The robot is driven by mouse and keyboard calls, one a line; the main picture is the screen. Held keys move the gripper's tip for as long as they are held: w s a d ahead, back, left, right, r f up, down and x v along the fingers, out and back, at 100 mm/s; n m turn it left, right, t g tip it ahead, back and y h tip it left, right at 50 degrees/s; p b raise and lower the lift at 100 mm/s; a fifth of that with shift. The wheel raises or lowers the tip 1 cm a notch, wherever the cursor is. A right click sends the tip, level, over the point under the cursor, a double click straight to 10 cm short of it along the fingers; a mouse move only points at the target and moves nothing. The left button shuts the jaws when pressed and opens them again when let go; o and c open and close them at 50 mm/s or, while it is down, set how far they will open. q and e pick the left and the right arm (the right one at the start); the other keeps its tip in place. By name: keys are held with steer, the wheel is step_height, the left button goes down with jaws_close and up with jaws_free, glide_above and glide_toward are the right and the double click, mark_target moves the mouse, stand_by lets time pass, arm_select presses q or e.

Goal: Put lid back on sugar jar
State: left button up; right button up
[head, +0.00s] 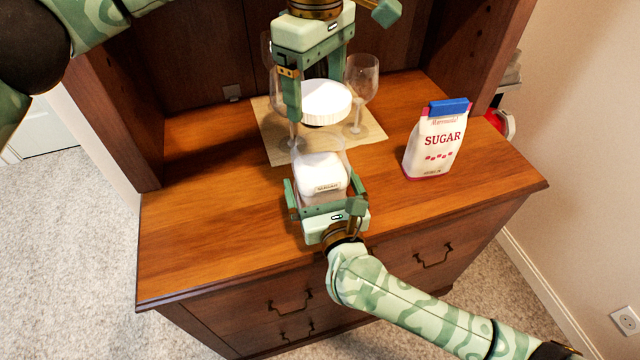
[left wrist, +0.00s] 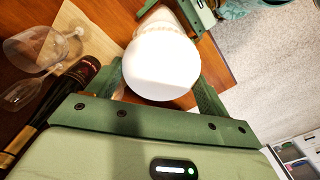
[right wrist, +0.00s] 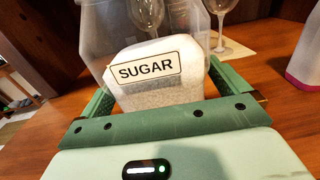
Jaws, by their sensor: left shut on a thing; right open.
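The white round lid (head: 326,103) is held in my left gripper (head: 318,98), which is shut on it above the counter. It fills the middle of the left wrist view (left wrist: 162,65). The clear sugar jar (head: 322,172), with white sugar inside and a "SUGAR" label, stands just below and nearer in the head view. Its label shows clearly in the right wrist view (right wrist: 146,68). The lid appears above the jar, apart from it; the exact gap is hard to tell. My right gripper (head: 325,198) is open, its fingers on either side of the jar.
A sugar bag (head: 435,143) with a blue clip stands to the right of the jar. Wine glasses (head: 361,85) stand on a beige mat (head: 372,132) behind. A dark bottle (left wrist: 55,100) shows in the left wrist view. The counter's left side (head: 215,210) is clear.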

mark_target(317, 129)
steer(key=shift+w+a, duration=0.1)
steer(key=shift+w, duration=0.25)
steer(key=shift+c, duration=0.3)
steer(key=c, duration=1.2)
arm_select(q)
steer(key=shift+f, duration=2.5)
steer(key=shift+f, duration=0.9)
steer(key=shift+f, duration=0.55)
